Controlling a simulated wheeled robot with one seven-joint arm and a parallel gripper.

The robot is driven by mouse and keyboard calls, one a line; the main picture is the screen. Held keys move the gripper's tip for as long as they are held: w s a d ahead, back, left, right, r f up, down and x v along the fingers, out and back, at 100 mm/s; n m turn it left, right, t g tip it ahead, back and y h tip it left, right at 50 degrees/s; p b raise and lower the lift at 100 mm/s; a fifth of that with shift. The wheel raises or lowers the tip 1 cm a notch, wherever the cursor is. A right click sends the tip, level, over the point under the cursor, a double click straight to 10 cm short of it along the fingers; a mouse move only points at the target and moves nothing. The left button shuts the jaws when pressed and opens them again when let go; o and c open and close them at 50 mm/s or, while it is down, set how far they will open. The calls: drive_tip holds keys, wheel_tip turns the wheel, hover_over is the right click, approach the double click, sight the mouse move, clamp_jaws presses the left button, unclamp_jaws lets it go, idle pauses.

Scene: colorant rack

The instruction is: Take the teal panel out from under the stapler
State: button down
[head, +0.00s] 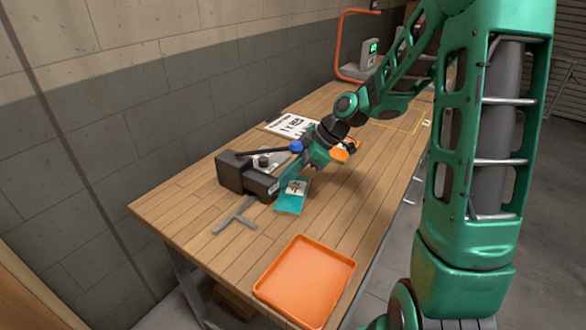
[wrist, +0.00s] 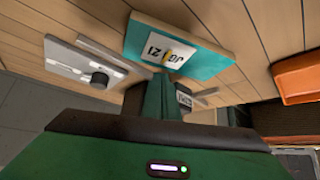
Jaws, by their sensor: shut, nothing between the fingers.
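The teal panel (head: 290,205) lies on the wooden table, with a white printed label on it; it also shows in the wrist view (wrist: 212,63). The black stapler (head: 232,172) stands beside it to the left, with a long lever ending in a blue knob (head: 296,146). My gripper (head: 281,187) is low between the stapler and the panel, its fingers shut with nothing in them. In the wrist view the fingertips (wrist: 167,82) overlap the panel's near edge; I cannot tell whether they touch it. The front of the panel is in the open; whether its rear edge is under the stapler is hidden.
An orange tray (head: 305,262) lies at the near end of the table. A grey T-shaped piece (head: 236,221) lies in front of the stapler. A white printed sign (head: 292,127) and an orange item (head: 340,154) lie behind my gripper. The tabletop right of the panel is clear.

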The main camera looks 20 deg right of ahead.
sight(307, 187)
drive_tip(key=shift+w+a+f, duration=0.15)
drive_tip(key=shift+a+f, duration=0.25)
drive_tip(key=shift+f, duration=0.15)
drive_tip(key=s+d, duration=0.1)
drive_tip(key=d, duration=0.1)
drive_tip(key=s+d, duration=0.1)
drive_tip(key=d, duration=0.2)
drive_tip(key=s+d, duration=0.1)
drive_tip(key=d, duration=0.2)
drive_tip(key=shift+s+d, duration=0.15)
drive_tip(key=shift+d, duration=0.1)
drive_tip(key=shift+r, duration=0.1)
